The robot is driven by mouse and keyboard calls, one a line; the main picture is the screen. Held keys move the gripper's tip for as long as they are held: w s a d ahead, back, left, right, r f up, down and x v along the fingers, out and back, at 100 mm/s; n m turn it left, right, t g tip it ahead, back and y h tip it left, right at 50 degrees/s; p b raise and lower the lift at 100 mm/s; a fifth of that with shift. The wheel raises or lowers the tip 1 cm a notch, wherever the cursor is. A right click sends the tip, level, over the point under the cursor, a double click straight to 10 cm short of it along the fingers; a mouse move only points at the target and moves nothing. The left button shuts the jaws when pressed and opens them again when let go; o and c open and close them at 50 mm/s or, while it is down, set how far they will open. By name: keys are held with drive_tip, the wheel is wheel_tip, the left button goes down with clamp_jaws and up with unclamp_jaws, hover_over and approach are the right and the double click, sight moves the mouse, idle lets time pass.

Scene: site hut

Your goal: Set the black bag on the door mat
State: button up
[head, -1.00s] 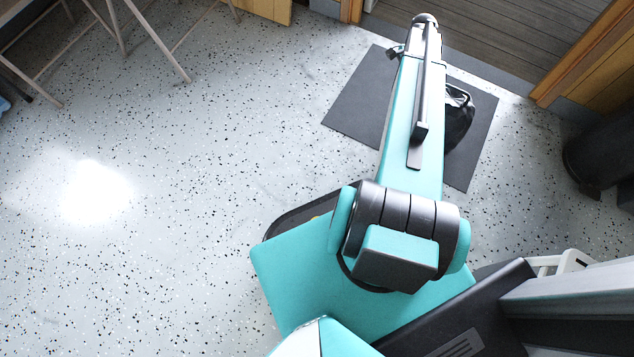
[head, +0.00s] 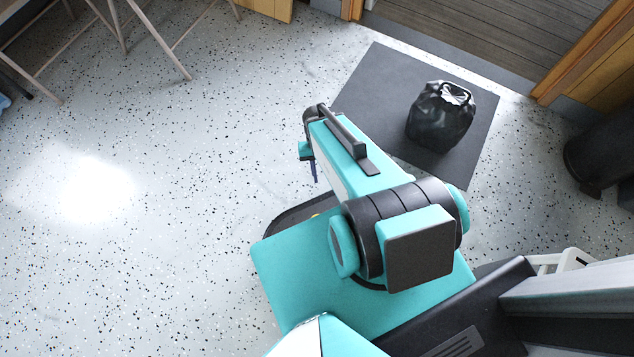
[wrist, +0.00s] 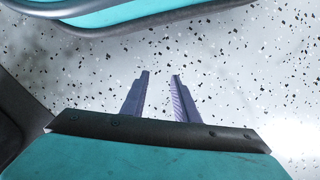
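The black bag (head: 440,118) stands upright on the dark grey door mat (head: 372,85), toward the mat's right side, with its gathered top up. It lies wholly within the mat's edges as far as I can see. My gripper (wrist: 160,75) is apart from the bag, to its left and nearer my base. In the wrist view its two fingers are parted with only speckled floor between them, so it is empty. In the head view the fingers (head: 314,172) show partly below the arm's end.
A doorway with a wooden frame (head: 590,55) and decking lies beyond the mat. A dark cylindrical bin (head: 603,150) stands at the right. Folding-type legs (head: 160,45) stand at the upper left. The speckled floor at left is clear.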

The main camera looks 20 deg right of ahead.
drive_tip(key=s+a+f+n, duration=0.2)
drive_tip(key=s+a+n, duration=0.2)
drive_tip(key=s, duration=0.3)
drive_tip(key=shift+a+g+h, duration=0.3)
drive_tip(key=shift+a, duration=0.3)
